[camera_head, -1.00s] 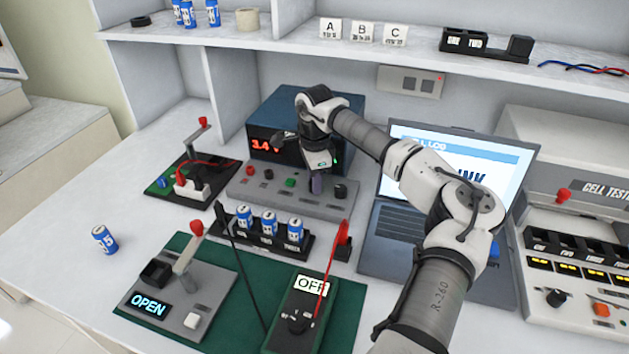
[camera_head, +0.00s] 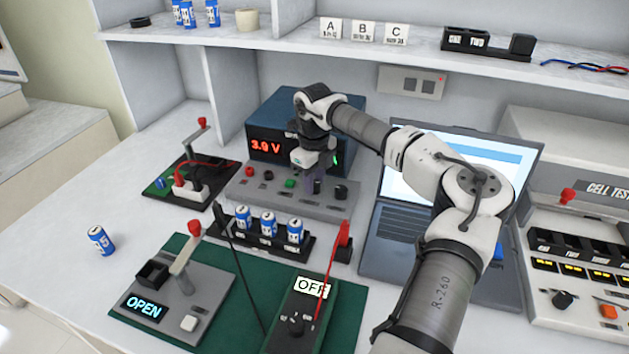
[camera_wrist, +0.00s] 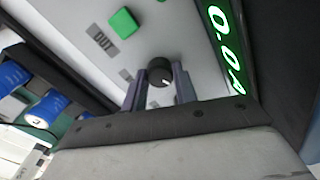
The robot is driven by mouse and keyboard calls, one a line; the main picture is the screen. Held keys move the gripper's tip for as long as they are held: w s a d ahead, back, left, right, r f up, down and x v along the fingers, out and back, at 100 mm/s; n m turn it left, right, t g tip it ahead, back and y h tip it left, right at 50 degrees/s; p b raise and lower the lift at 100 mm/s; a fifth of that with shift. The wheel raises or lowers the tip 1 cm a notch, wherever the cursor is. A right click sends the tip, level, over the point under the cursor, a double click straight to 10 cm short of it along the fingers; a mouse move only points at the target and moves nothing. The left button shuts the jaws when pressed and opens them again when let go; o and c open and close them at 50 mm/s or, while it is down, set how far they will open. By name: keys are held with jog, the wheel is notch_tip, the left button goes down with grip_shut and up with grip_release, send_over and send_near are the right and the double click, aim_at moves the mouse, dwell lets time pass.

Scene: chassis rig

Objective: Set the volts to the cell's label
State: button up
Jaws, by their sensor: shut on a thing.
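The blue power supply (camera_head: 265,127) stands at the back, its red display (camera_head: 266,146) reading about 3.9 V; the last digit is hard to read. Its grey front panel (camera_head: 245,189) carries a green button (camera_head: 290,183) and dark knobs. My gripper (camera_head: 314,184) points down at this panel. In the wrist view its fingers (camera_wrist: 160,88) are shut on a black knob (camera_wrist: 160,72) with a white mark, and a green display (camera_wrist: 222,45) reads 0.0 A. Blue cells (camera_head: 268,224) stand in a black rack (camera_head: 262,244).
A laptop (camera_head: 400,225) stands close right of the power supply. In front lie a green mat (camera_head: 235,318) with a switch unit showing OPEN (camera_head: 145,307) and a meter showing OFF (camera_head: 311,287). A cell tester (camera_head: 590,200) is at right.

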jog(key=m, duration=0.3)
jog(key=shift+m, duration=0.3)
dwell(0.3)
jog(key=o, duration=1)
jog(key=shift+c, duration=0.2)
notch_tip(320, 180, up, 14)
jog(key=b, duration=0.1)
jog(key=shift+s, duration=0.1)
